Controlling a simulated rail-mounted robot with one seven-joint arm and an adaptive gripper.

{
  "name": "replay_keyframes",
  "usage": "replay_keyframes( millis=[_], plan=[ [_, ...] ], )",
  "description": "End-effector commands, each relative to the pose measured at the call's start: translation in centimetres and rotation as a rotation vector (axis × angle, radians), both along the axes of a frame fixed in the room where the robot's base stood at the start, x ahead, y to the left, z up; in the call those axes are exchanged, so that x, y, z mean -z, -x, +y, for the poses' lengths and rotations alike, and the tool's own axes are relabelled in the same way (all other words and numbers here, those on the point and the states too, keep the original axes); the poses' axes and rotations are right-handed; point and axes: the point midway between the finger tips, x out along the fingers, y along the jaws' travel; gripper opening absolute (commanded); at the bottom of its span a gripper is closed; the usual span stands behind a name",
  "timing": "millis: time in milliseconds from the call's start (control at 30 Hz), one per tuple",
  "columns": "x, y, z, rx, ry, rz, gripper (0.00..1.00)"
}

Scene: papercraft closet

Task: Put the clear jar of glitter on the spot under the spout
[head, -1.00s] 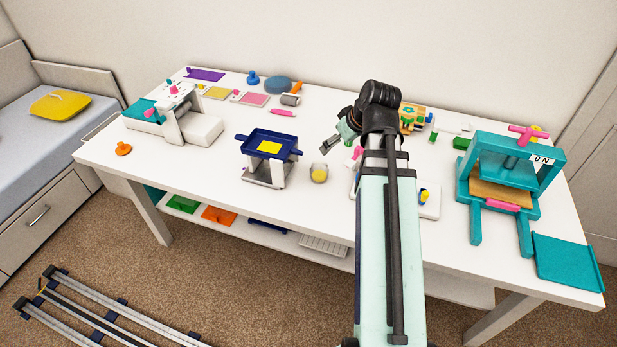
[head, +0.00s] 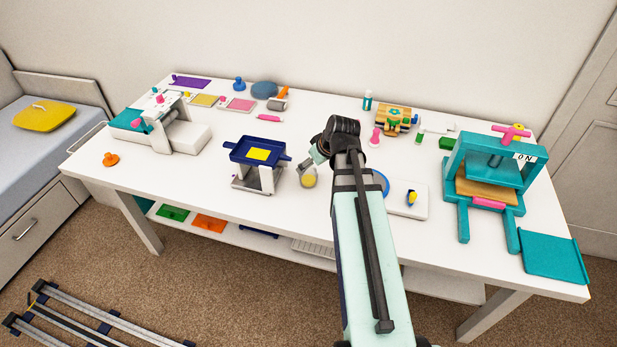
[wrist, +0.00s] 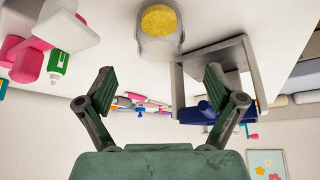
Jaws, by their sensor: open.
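The clear jar with yellow glitter (head: 309,180) stands on the white table, right of the dark blue tray stand (head: 240,153). In the wrist view the jar (wrist: 160,42) shows at the top centre, its yellow fill seen through the clear wall. My gripper (head: 305,168) is low beside the jar, its fingers partly overlapping it in the head view. In the wrist view my gripper (wrist: 158,72) has its two fingers wide apart with nothing between them; the jar is outside the fingertips. I cannot clearly make out a spout or the spot under it.
A white board with a blue and yellow piece (head: 411,198) lies to the right, partly behind my arm. A teal press (head: 490,180) stands farther right. Table between the stand and white machine (head: 185,135) is clear.

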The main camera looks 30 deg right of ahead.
Motion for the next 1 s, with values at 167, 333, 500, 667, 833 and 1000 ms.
replay_keyframes(
  millis=[167, 333, 500, 667, 833, 1000],
  plan=[
    [0.8, -0.3, 0.1, -0.001, -0.001, 0.002, 0.93],
    [2.4, -0.9, 0.2, -0.001, -0.001, 0.003, 0.93],
    [4.0, -1.8, 0.3, 0.0, -0.001, 0.001, 0.93],
    [4.7, -2.1, 0.5, 0.0, -0.001, 0.001, 0.93],
    [4.8, -2.1, 0.5, 0.0, 0.0, 0.0, 0.93],
    [4.8, -2.1, 0.5, 0.0, 0.0, 0.0, 0.57]
  ],
)
